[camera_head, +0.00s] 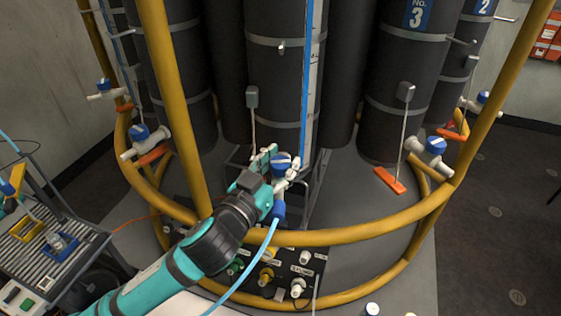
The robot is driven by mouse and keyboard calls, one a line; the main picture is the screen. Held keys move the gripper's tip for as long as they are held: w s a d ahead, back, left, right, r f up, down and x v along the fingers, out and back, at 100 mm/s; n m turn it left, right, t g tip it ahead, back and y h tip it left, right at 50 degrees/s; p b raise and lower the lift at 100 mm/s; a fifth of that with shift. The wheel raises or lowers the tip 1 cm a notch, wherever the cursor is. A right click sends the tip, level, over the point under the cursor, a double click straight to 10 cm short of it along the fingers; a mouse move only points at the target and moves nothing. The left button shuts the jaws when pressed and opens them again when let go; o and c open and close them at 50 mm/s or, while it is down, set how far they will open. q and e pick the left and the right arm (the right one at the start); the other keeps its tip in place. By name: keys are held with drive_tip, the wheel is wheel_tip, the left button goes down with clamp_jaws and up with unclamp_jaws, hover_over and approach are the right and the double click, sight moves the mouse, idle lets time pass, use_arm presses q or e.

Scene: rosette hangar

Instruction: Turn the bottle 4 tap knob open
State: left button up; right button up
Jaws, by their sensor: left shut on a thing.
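A blue tap knob with a white bar on top (281,162) sits at the front of the rosette, low on the central dark bottle (280,75). No number shows on this bottle, so I cannot read whether it is bottle 4. My left gripper (279,164) reaches in from the lower left and is shut on this knob. Its green fingers partly hide the tap body. A blue fitting with a light blue hose (262,250) hangs just below the tap. My right gripper is not in view.
A yellow ring frame (320,236) with uprights surrounds the bottles. Other blue-knobbed taps show at left (139,133) and right (435,145). A bottle labelled No. 3 (410,60) stands to the right. A dark connector panel (285,270) is below, and a cart (50,240) is at left.

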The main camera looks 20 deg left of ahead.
use_arm(q)
drive_tip(key=n+y+b, duration=0.1)
drive_tip(key=n+y, duration=0.2)
drive_tip(key=y, duration=0.2)
drive_tip(key=shift+d+f, duration=0.1)
drive_tip(key=shift+f, duration=0.05)
drive_tip(key=shift+n+y+b, duration=0.9)
drive_tip(key=shift+n+y, duration=0.4)
drive_tip(key=shift+y, duration=0.5)
drive_tip(key=o, duration=1.2)
drive_tip(key=shift+o, duration=0.2)
drive_tip(key=shift+r, duration=0.2)
